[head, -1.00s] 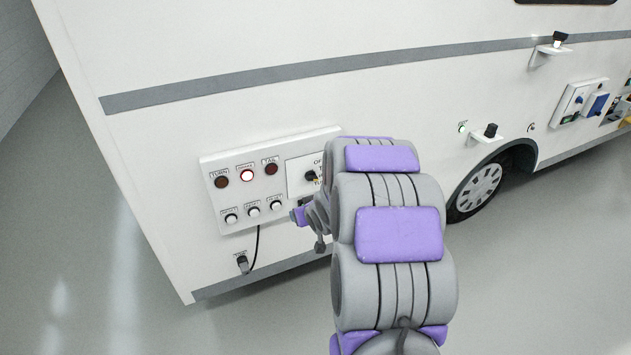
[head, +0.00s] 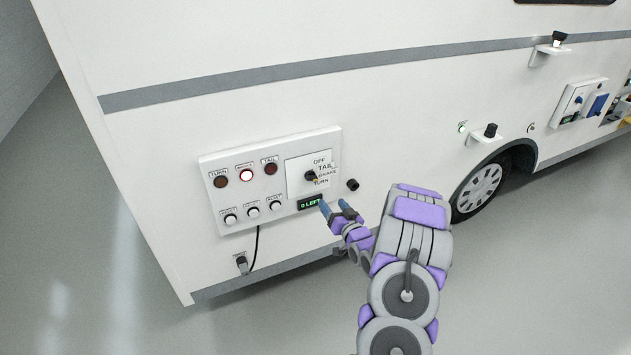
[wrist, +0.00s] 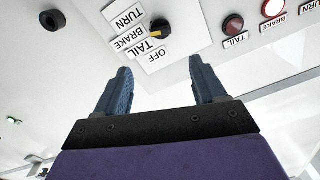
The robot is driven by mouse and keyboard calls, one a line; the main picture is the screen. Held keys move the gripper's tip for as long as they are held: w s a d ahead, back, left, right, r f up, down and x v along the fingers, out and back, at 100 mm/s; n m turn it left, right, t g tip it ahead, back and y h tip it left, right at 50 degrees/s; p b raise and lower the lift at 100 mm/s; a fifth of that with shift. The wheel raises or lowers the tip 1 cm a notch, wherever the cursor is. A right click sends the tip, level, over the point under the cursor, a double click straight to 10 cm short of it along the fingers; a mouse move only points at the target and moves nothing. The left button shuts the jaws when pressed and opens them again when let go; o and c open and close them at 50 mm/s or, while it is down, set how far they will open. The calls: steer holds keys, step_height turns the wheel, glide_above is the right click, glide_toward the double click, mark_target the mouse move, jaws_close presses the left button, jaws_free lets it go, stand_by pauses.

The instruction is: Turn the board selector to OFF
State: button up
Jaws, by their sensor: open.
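The board selector (head: 311,176) is a black knob with a yellow pointer on a white plate at the right of the board (head: 211,184). OFF, TAIL, BRAKE and TURN labels fan around its right side. The pointer seems to face the BRAKE label, though its exact setting is hard to tell. The wrist view shows the selector (wrist: 160,29) upside down, beyond and between my fingertips. My gripper (head: 334,206) is open and empty, below and right of the selector, apart from it. The gripper (wrist: 160,68) has blue fingers spread in the wrist view.
The BRAKE lamp (head: 246,174) glows red; the TURN (head: 220,181) and TAIL (head: 270,168) lamps are dark. Several push buttons sit below them. A green display (head: 311,202) reads "0 LEFT". A black knob (head: 352,184) sticks out right of the board.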

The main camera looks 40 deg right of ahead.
mark_target(313, 179)
steer(key=b+x, duration=0.2)
steer(key=x, duration=1.2)
steer(key=shift+a, duration=0.15)
steer(key=shift+w+a, duration=0.1)
steer(key=shift+w, duration=0.45)
steer(key=shift+w+d, duration=0.15)
steer(key=shift+d, duration=0.15)
steer(key=shift+d, duration=0.1)
steer(key=shift+c, duration=0.3)
steer(key=c, duration=1)
